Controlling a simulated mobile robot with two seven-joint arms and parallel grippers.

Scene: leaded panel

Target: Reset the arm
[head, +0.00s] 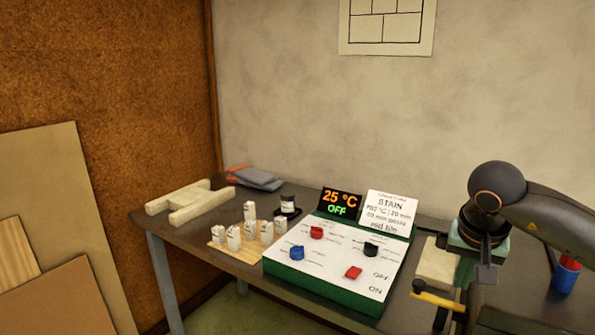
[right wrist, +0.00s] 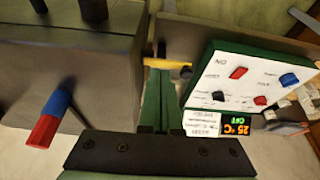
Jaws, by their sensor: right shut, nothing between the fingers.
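My right gripper (head: 462,285) hangs from the arm on the right, over the table to the right of the control box (head: 275,272). In the right wrist view its green fingers (right wrist: 158,85) are shut together with nothing between them. They are apart from the box, which shows beside them in that view (right wrist: 213,62). The box has a white sloped face with red, blue and black knobs and a red switch (head: 353,272) near the OFF and ON labels. Its display (head: 341,202) reads 25 °C OFF. My left gripper is not in view.
A yellow-handled tool (head: 437,300) lies close to the gripper. A red and blue piece (head: 565,275) stands at the right. A stain card (head: 389,213) stands behind the box.

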